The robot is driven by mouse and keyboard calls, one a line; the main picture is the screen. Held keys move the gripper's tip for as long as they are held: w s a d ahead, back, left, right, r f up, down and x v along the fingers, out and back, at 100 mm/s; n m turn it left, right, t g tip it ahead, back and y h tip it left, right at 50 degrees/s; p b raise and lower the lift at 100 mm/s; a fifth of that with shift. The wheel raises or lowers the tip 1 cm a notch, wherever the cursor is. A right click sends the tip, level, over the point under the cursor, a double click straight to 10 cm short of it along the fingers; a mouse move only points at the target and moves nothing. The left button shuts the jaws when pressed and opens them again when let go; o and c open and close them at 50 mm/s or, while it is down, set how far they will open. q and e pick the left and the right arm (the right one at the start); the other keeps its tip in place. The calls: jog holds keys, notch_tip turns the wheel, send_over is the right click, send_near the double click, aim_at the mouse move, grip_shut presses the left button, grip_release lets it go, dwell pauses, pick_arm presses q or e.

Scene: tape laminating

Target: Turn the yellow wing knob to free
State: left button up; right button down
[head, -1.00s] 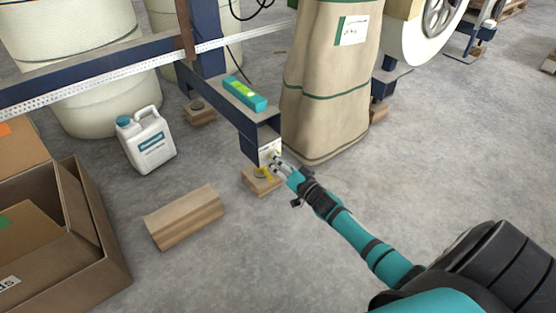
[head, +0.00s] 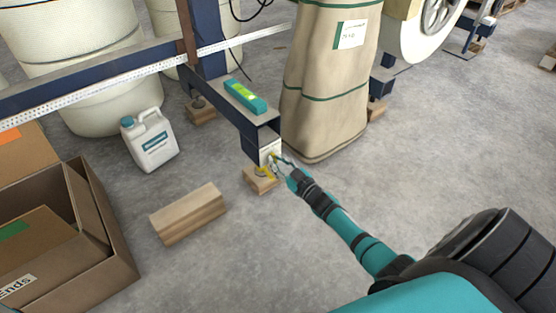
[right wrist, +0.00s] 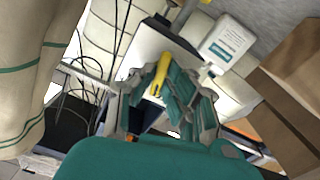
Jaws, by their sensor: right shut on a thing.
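The yellow wing knob (right wrist: 161,74) shows in the right wrist view between the fingers of my right gripper (right wrist: 163,95). The gripper is shut on it, and its fingers hide part of the knob. In the head view my right gripper (head: 279,161) is at the end face of the blue frame beam (head: 268,140), by a pale label plate. A yellow part (head: 262,171) shows just below it, over the wood block; I cannot tell whether it belongs to the same knob. My left gripper is not in view.
A teal level (head: 245,96) lies on the beam. A tall tan sack (head: 325,90) stands close on the right. A wood block (head: 188,213), a white jug (head: 150,142) and an open carton (head: 100,240) are on the left.

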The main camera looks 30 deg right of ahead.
jog(key=n, duration=0.4)
jog(key=shift+n, duration=0.9)
jog(key=shift+f, duration=0.1)
jog(key=c, duration=1.4)
grip_release()
jog(key=shift+s, duration=0.15)
jog(key=s, duration=0.8)
jog(key=s+d, duration=0.1)
jog(key=s, duration=0.2)
jog(key=shift+s, duration=0.4)
